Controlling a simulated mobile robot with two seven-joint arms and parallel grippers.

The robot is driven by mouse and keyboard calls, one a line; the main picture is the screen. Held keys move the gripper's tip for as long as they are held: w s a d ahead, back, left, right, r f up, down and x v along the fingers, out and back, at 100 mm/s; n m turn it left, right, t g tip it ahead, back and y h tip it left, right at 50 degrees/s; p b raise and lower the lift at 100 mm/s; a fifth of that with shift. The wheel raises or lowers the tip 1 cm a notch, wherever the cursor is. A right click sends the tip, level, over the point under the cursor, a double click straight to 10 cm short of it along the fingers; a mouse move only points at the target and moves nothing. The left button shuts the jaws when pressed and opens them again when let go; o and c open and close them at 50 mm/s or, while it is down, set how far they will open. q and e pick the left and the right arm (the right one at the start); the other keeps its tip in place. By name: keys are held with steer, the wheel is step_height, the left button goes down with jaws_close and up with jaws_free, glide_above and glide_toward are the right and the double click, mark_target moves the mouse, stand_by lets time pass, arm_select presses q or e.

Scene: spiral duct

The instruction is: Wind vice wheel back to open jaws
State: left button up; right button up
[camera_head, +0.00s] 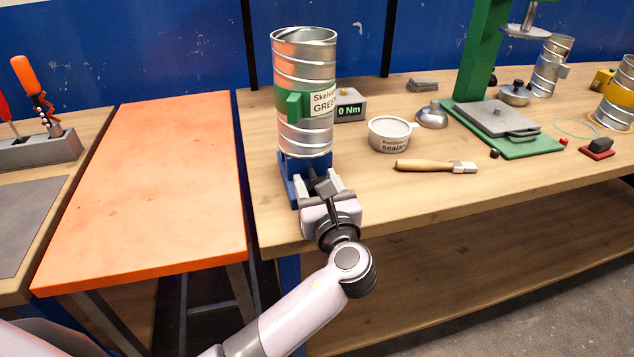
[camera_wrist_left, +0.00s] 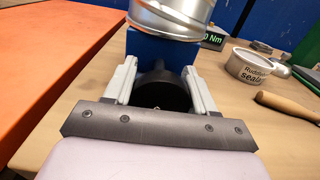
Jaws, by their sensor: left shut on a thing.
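The blue vice (camera_head: 292,177) stands at the left front edge of the wooden bench, with a spiral metal duct (camera_head: 305,70) upright above it. The duct carries a green band and a label. My left gripper (camera_head: 322,186) is at the front of the vice. In the left wrist view my left gripper (camera_wrist_left: 160,88) has its two pale fingers either side of the dark vice wheel (camera_wrist_left: 163,90), shut on it. The blue vice body (camera_wrist_left: 150,50) and the duct's lower end (camera_wrist_left: 170,18) show beyond it. The jaws' grip on the duct is mostly hidden. My right gripper is out of view.
A display (camera_head: 349,106) reads 0 Nm beside the duct. A sealant tub (camera_head: 390,134) and a wooden-handled brush (camera_head: 432,166) lie to the right. A green press (camera_head: 485,60) stands further right. An orange table (camera_head: 150,180) is left, across a narrow gap.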

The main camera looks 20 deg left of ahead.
arm_select(q)
steer(key=shift+n, duration=1)
steer(key=shift+r, duration=0.1)
steer(key=o, duration=1)
